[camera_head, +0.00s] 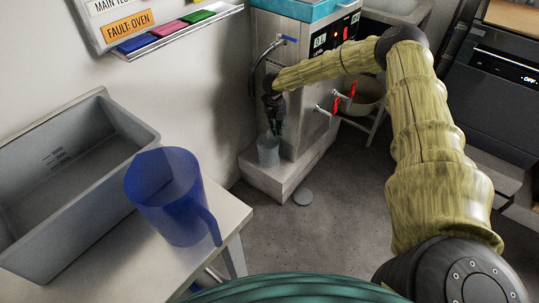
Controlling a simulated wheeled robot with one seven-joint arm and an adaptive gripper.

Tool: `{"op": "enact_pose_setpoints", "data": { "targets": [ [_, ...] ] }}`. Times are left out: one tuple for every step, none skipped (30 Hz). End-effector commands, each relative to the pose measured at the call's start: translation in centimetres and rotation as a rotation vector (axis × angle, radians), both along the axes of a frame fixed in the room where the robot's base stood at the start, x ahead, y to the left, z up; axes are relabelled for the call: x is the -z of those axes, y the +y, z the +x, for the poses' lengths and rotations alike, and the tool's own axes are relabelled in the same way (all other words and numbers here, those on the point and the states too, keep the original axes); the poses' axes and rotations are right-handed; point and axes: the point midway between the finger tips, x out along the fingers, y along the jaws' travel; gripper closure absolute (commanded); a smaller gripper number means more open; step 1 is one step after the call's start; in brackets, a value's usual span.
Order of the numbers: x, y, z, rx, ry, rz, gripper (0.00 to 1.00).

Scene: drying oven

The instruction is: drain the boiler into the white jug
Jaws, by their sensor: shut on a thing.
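The boiler (304,75) is a tall metal cabinet with a teal top, standing on a pale plinth (292,172). Two taps with red handles (337,105) stick out of its right face. A pale, translucent jug (268,152), which looks like the white jug, is at the boiler's left face, low over or on the plinth; I cannot tell if it touches it. My gripper (276,132) points down at the jug's rim and is shut on it. The fingertips are small and dark, so the exact grip is hard to see.
A blue jug (165,200) and a grey tub (75,160) stand on the table at the left. A hose with a blue-handled valve (287,40) runs down the boiler's left face. A pot (365,95) sits behind the taps.

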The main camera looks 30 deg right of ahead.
Motion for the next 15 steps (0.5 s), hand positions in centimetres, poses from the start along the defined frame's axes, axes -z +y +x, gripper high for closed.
{"op": "enact_pose_setpoints", "data": {
  "targets": [
    [0.07,-0.22,-0.15,-0.017,0.002,-0.001,1.00],
    [0.07,-0.26,-0.16,-0.024,0.001,-0.001,1.00],
    [0.07,-0.29,-0.16,-0.030,0.002,-0.001,1.00],
    [0.07,-0.30,-0.16,-0.033,0.002,-0.001,1.00],
    [0.07,-0.30,-0.16,-0.033,0.002,-0.001,1.00],
    [0.07,-0.29,-0.15,-0.033,0.002,-0.001,1.00],
    [0.07,-0.29,-0.15,-0.033,0.002,-0.001,1.00],
    [0.07,-0.29,-0.15,-0.033,0.002,-0.001,1.00],
    [0.07,-0.29,-0.15,-0.032,0.002,-0.001,1.00],
    [0.07,-0.29,-0.15,-0.033,0.002,-0.001,1.00],
    [0.08,-0.32,-0.16,-0.036,0.001,-0.001,1.00],
    [0.09,-0.39,-0.16,-0.047,0.002,-0.001,1.00],
    [0.08,-0.49,-0.16,-0.059,0.001,-0.001,1.00],
    [0.09,-0.61,-0.18,-0.077,0.001,-0.001,1.00],
    [0.08,-0.81,-0.18,-0.106,0.001,-0.001,1.00]
  ]
}}
